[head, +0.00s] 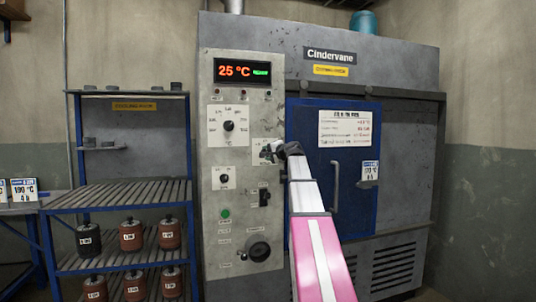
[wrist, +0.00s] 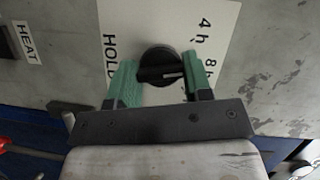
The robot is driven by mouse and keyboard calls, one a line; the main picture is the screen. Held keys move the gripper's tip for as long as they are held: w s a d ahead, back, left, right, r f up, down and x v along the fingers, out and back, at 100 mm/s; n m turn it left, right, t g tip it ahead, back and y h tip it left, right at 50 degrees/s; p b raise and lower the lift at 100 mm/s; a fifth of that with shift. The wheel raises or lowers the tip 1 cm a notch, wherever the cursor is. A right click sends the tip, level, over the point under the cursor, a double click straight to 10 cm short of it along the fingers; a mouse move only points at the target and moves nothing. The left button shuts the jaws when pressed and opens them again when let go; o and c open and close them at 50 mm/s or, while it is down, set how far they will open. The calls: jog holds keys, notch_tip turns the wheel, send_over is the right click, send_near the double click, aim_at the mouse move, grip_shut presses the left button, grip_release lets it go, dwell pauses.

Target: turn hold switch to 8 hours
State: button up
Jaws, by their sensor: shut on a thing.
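The hold switch (wrist: 158,64) is a round black knob with a raised bar and a white pointer line, on a white plate (wrist: 222,18) marked HOLD, 4 h and 8 h. My gripper (wrist: 158,82) has its green fingers on either side of the knob and is shut on it. The pointer line lies nearly level, towards the right finger, near the 8 h label; its exact setting is hard to tell. In the head view my gripper (head: 267,152) is at the control panel (head: 239,185); the arm and fingers hide most of the switch there.
The panel also carries a display (head: 242,71) reading 25 °C, an upper dial (head: 228,126), a lower dial (head: 224,179), a green button (head: 225,213) and a HEAT label (wrist: 26,42). The blue oven door (head: 335,185) is shut. A rack (head: 120,195) stands left.

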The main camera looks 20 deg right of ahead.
jog(key=shift+f+m+t, duration=0.1)
jog(key=shift+m+t, duration=0.4)
jog(key=shift+m, duration=0.7)
jog(key=shift+y, duration=0.4)
jog(key=o, duration=0.9)
jog(key=shift+s, duration=0.1)
jog(key=v, duration=1)
jog(key=shift+s+d, duration=0.15)
jog(key=shift+s, duration=0.2)
